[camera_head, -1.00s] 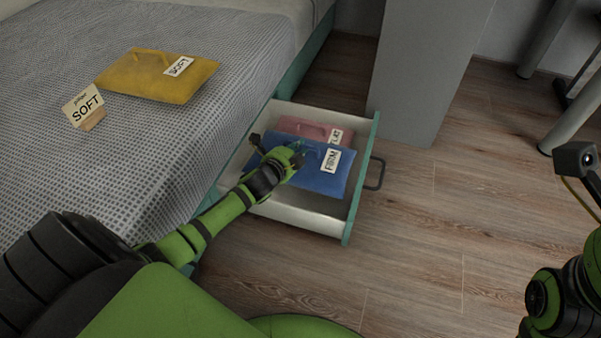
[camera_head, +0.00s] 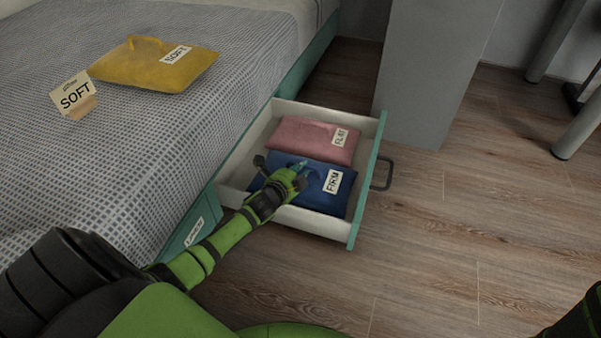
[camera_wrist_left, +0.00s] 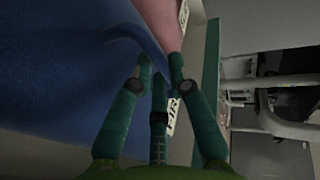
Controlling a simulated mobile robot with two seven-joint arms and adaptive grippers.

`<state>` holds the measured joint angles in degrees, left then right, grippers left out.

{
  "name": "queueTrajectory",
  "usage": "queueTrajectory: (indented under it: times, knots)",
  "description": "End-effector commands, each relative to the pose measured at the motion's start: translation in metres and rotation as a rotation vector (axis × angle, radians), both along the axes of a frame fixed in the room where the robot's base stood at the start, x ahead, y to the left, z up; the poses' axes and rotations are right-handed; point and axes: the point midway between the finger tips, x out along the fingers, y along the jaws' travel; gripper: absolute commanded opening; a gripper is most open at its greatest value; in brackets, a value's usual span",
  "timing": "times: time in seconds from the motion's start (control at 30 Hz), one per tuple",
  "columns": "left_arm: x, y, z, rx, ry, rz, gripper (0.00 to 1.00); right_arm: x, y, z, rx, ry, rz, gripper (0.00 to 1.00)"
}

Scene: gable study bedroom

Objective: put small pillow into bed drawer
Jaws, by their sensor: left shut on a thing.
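The bed drawer (camera_head: 300,221) is pulled out and open. A blue pillow labelled FIRM (camera_head: 312,196) is inside it, in the near half. My left gripper (camera_head: 298,170) is shut on the strap of the blue pillow; the strap shows between the fingers in the left wrist view (camera_wrist_left: 150,47). A pink pillow labelled FLAT (camera_head: 305,138) lies in the far half of the drawer. A yellow pillow labelled SOFT (camera_head: 140,72) lies on the bed. Whether the blue pillow rests fully on the drawer floor is hard to tell. My right gripper is out of view.
A SOFT card on a small stand (camera_head: 74,96) is on the bed (camera_head: 130,150). The drawer handle (camera_head: 383,174) sticks out to the right. A grey panel (camera_head: 430,75) stands behind the drawer. The wooden floor (camera_head: 460,220) to the right is clear.

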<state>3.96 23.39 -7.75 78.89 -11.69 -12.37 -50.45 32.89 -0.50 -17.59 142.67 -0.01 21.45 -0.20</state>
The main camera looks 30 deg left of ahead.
Motion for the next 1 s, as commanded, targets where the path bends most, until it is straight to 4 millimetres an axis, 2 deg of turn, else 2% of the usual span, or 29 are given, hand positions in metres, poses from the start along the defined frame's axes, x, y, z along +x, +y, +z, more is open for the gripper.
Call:
queueTrajectory:
  times: [0.23,0.27,0.3,0.7,0.83,1.0]
  knots:
    - [0.001,0.0,-0.002,0.0,-0.003,-0.001,0.0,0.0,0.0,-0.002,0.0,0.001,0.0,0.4]
    - [0.0,0.0,-0.003,0.0,0.0,0.0,0.26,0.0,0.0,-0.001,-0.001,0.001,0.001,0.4]
    - [0.0,0.0,-0.002,0.0,0.0,0.0,0.42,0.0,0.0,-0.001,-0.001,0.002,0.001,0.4]
    - [0.0,0.0,0.003,0.0,0.0,0.0,0.42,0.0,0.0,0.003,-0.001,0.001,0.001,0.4]
    - [-0.016,-0.002,0.009,-0.002,0.004,-0.001,0.42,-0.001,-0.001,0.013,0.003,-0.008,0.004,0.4]
    - [-0.048,-0.005,0.021,-0.003,0.006,0.0,0.42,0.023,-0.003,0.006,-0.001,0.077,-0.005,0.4]
